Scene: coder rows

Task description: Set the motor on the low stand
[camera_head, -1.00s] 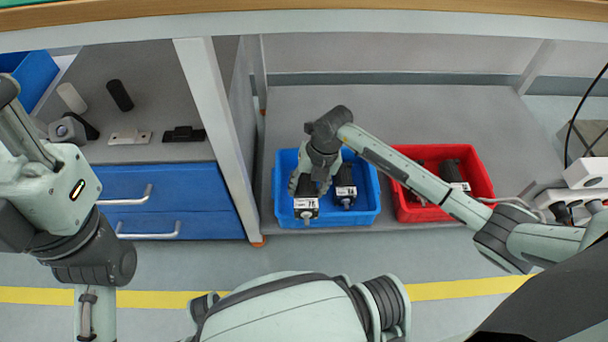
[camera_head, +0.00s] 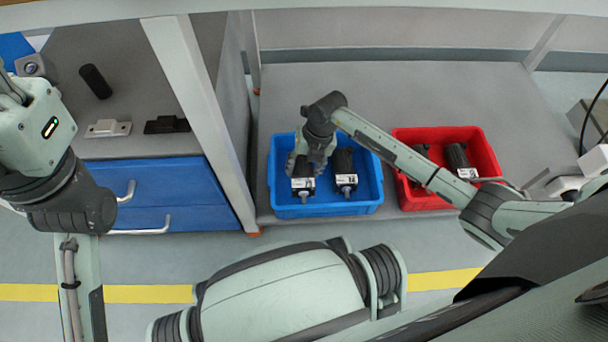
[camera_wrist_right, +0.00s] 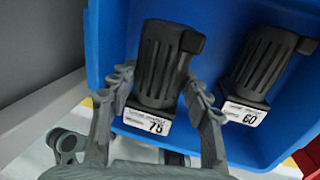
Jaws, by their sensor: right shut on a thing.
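My right gripper (camera_head: 304,168) reaches down into the blue bin (camera_head: 320,210) on the lower shelf. It is shut on the left black motor (camera_head: 303,186), which has a white label. Two small flat mounts, one pale (camera_head: 108,129) and one black (camera_head: 166,125), lie on the left worktop. I cannot tell which is the low stand. My left gripper is out of view.
A second motor (camera_head: 344,168), labelled 60 in the wrist view (camera_wrist_right: 262,65), stands close right of the held one. A red bin (camera_head: 428,202) with motors is to the right. A white post (camera_head: 195,110) separates the shelf from the drawer cabinet (camera_head: 165,190).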

